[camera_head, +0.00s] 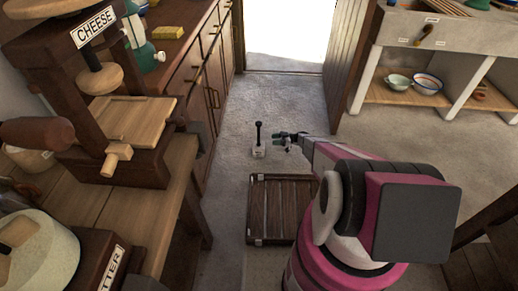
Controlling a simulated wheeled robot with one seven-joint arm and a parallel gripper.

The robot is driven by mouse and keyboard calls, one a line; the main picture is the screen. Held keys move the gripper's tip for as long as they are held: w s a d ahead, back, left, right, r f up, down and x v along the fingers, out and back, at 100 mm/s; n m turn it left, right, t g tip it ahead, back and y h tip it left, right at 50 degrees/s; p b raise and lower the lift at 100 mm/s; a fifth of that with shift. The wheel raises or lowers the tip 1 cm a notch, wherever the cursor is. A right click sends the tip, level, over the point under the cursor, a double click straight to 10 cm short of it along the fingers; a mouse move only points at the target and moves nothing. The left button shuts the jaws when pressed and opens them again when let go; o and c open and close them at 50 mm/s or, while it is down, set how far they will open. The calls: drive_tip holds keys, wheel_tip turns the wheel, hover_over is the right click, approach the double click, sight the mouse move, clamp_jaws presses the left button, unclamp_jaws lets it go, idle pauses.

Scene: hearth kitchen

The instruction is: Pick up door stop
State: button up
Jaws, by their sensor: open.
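A small object with a pale block base and an upright dark handle with a rounded top, likely the door stop (258,150), stands on the grey floor near the middle of the view. My gripper (278,138) is open and empty, low over the floor just to the right of the door stop. Its fingers point left towards the handle, with a small gap in the picture; the depth between them is hard to tell. My pink and black arm reaches in from the lower right.
A dark slatted wooden crate or rack (282,178) lies on the floor just nearer than the door stop. Wooden cabinets (205,75) line the left. A cheese press (130,120) stands on a bench. An open doorway (290,35) is behind. Shelves with bowls (428,83) stand right.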

sight(259, 144)
drive_tip(key=a, duration=0.7)
drive_tip(key=s+a, duration=0.1)
drive_tip(key=a, duration=0.3)
clamp_jaws()
drive_tip(key=shift+d+r, duration=0.1)
idle(1.2)
